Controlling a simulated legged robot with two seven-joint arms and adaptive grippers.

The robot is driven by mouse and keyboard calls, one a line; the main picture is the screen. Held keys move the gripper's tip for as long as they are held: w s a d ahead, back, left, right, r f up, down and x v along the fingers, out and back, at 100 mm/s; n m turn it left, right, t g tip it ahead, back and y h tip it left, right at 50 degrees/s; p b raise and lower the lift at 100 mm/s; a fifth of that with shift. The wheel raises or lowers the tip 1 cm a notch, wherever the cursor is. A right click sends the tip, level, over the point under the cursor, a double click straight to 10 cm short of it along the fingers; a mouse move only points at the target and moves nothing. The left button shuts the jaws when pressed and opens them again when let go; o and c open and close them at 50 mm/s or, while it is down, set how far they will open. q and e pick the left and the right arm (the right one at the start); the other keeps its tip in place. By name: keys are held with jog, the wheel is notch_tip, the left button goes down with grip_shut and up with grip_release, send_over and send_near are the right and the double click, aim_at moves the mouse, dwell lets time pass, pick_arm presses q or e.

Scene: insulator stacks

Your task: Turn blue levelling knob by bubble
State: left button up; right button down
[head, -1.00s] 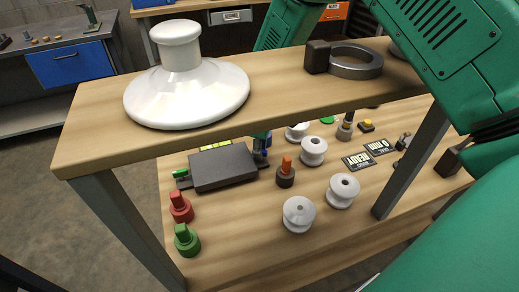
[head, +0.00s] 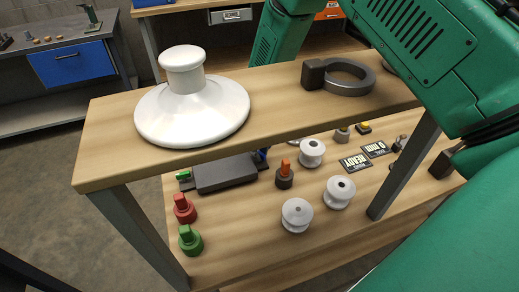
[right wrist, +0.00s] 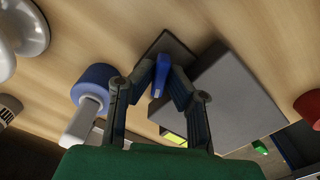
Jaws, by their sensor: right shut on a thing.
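The blue levelling knob (right wrist: 160,82) stands between the fingertips of my right gripper (right wrist: 162,70) in the right wrist view. The gripper is shut on it, beside the dark grey block (right wrist: 240,95). A yellow strip (right wrist: 173,137), perhaps the bubble, shows partly behind the right finger. In the head view the dark block (head: 225,173) lies under the shelf, with a small blue part of the gripper or knob (head: 261,156) at its right end. The shelf hides most of the gripper and the yellow strip there. My left gripper is not in view.
The wooden shelf (head: 115,140) overhangs the bench and carries a white insulator (head: 190,110) and a grey ring clamp (head: 347,78). Red (head: 184,209) and green (head: 190,240) knobs, an orange-topped knob (head: 285,175) and several white insulators stand below. A blue-headed white piece (right wrist: 95,86) is close to the left finger.

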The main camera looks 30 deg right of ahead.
aim_at(260, 152)
jog(key=c, duration=1.9)
grip_release()
notch_tip(260, 152, up, 12)
jog(key=shift+w+f, duration=0.1)
